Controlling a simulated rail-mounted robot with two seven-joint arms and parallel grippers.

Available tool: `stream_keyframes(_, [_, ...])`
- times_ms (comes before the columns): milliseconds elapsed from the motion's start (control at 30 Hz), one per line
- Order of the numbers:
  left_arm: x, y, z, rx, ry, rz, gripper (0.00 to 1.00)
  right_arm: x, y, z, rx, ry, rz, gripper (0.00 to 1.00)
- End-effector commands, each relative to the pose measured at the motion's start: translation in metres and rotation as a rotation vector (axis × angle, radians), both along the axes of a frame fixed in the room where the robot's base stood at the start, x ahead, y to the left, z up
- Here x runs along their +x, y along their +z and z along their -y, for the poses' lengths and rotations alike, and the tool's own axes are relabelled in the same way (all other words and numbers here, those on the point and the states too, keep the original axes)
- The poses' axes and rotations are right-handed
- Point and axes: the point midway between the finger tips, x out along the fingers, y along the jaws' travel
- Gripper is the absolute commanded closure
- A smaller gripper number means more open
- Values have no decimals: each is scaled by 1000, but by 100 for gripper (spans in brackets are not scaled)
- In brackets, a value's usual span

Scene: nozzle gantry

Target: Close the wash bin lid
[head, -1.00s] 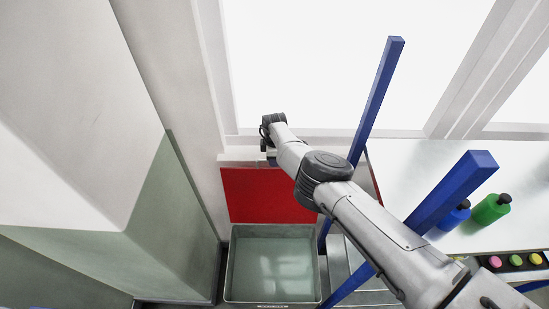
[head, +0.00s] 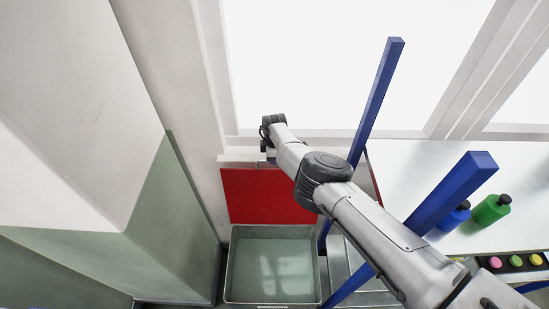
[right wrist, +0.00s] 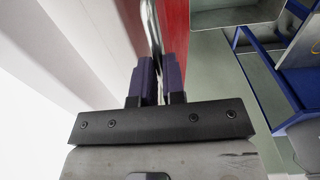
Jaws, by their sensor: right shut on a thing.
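The wash bin (head: 231,265) is a grey-green open tub on the floor, low in the middle of the head view. Its red lid (head: 262,195) stands raised at the bin's far side, so the bin is open. The lid also shows as a red panel in the right wrist view (right wrist: 176,32), with the bin (right wrist: 235,18) at the top. My right gripper (right wrist: 160,78) is shut on the lid's metal bar handle (right wrist: 153,30), at the lid's upper edge. In the head view my arm partly hides the gripper. My left gripper is not in view.
Blue frame posts (head: 376,100) stand right of the bin, close to my right arm. A white worktop (head: 420,180) at right holds a green bottle (head: 491,209) and a blue bottle (head: 455,217). A pale green-grey cabinet block (head: 165,235) stands left of the bin.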

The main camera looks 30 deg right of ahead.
Motion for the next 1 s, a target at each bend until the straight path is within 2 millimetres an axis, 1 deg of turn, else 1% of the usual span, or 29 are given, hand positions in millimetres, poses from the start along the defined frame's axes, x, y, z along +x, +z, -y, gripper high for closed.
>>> stream_keyframes(167, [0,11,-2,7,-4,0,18,-6,3,-10,8,0,-2,100])
stream_keyframes(467, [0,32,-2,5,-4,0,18,-32,5,-29,14,-1,-3,100])
stream_keyframes(567, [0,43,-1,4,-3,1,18,-45,7,-37,11,0,-4,100])
stream_keyframes(667, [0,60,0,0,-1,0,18,-62,10,-48,10,1,-5,100])
stream_keyframes(800, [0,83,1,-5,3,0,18,-90,8,-66,10,0,-5,100])
stream_keyframes(900, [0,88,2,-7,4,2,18,-110,2,-80,9,-1,-2,100])
stream_keyframes(1000, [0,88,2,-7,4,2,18,-129,-5,-89,6,-9,2,100])
